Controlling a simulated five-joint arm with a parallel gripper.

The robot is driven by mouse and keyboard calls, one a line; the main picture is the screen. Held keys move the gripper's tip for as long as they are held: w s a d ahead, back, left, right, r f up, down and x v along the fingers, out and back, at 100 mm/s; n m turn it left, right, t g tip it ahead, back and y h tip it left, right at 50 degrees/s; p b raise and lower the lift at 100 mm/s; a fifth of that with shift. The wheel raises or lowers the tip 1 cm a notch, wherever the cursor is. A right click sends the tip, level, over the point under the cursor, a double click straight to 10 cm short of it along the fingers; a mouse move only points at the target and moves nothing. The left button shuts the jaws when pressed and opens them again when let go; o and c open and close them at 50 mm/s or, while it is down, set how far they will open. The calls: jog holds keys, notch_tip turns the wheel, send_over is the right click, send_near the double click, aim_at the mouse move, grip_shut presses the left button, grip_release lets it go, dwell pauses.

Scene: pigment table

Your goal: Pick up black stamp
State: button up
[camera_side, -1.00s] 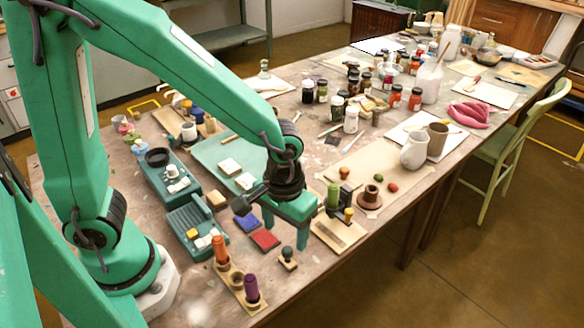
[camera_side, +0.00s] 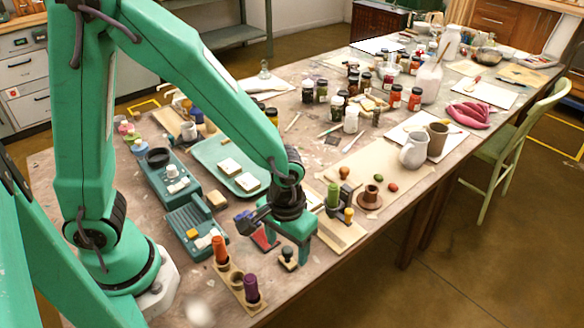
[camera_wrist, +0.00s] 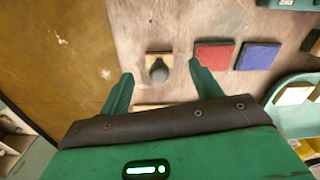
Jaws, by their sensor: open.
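The black stamp (camera_side: 287,256) stands upright on the table near its front edge, with a dark round knob on a pale wooden base. In the wrist view the black stamp (camera_wrist: 159,72) shows ahead, between the lines of the two fingertips. My gripper (camera_side: 284,246) is open and empty, hanging just above and behind the stamp in the side view. In the wrist view my gripper (camera_wrist: 160,82) has its fingers spread to either side of the stamp's knob. No contact shows.
Red (camera_wrist: 213,55) and blue (camera_wrist: 258,56) pads lie right of the stamp in the wrist view. A wooden holder with orange and purple handles (camera_side: 237,283) stands left of it in the side view.

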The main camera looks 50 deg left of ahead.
jog(key=shift+f, duration=1.45)
jog(key=shift+c, duration=0.2)
jog(key=c, duration=1)
